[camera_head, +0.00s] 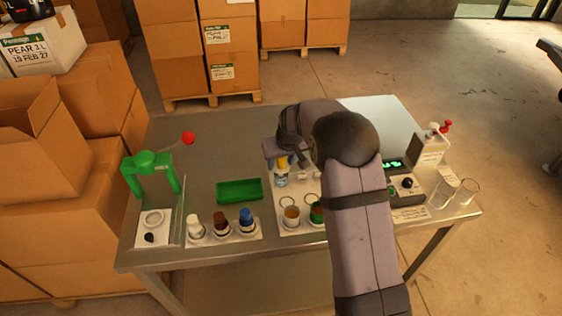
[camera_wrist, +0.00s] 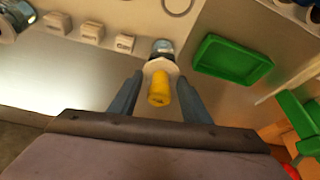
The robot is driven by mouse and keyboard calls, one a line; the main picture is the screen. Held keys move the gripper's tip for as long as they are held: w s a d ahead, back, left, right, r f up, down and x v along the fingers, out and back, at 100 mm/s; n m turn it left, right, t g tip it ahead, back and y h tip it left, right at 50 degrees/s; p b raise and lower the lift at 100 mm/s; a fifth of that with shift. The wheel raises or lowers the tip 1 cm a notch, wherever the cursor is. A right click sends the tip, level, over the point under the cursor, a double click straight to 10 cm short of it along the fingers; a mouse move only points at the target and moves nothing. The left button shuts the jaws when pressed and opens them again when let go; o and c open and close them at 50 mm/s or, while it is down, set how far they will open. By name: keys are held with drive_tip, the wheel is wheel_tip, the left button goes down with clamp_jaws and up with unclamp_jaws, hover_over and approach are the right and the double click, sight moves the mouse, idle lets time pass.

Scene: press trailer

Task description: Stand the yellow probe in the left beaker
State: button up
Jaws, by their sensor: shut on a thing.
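The yellow probe (camera_wrist: 158,90) has a white collar and points down between my gripper's fingers in the wrist view. In the head view its yellow part (camera_head: 281,161) shows just under the gripper. My gripper (camera_wrist: 158,96) is shut on the probe; it also shows in the head view (camera_head: 283,160). A small clear vessel with a bluish label (camera_head: 281,179) is directly below the probe; whether the tip is inside it is hidden. Two clear beakers stand at the table's right end: the left beaker (camera_head: 441,194) and the right beaker (camera_head: 467,191).
A green tray (camera_head: 239,190) lies left of the probe. Capped bottles (camera_head: 220,224) and open cups (camera_head: 291,216) line the front edge. A green press (camera_head: 150,166) stands left.

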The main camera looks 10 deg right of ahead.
drive_tip(key=shift+f+b, duration=0.45)
drive_tip(key=shift+f, duration=0.2)
drive_tip(key=o, duration=0.9)
drive_tip(key=shift+r, duration=0.1)
drive_tip(key=p+v, duration=0.6)
drive_tip(key=v, duration=0.5)
idle(0.6)
wheel_tip(320, 180, up, 9)
drive_tip(key=p, duration=0.6)
drive_tip(key=shift+p, duration=0.3)
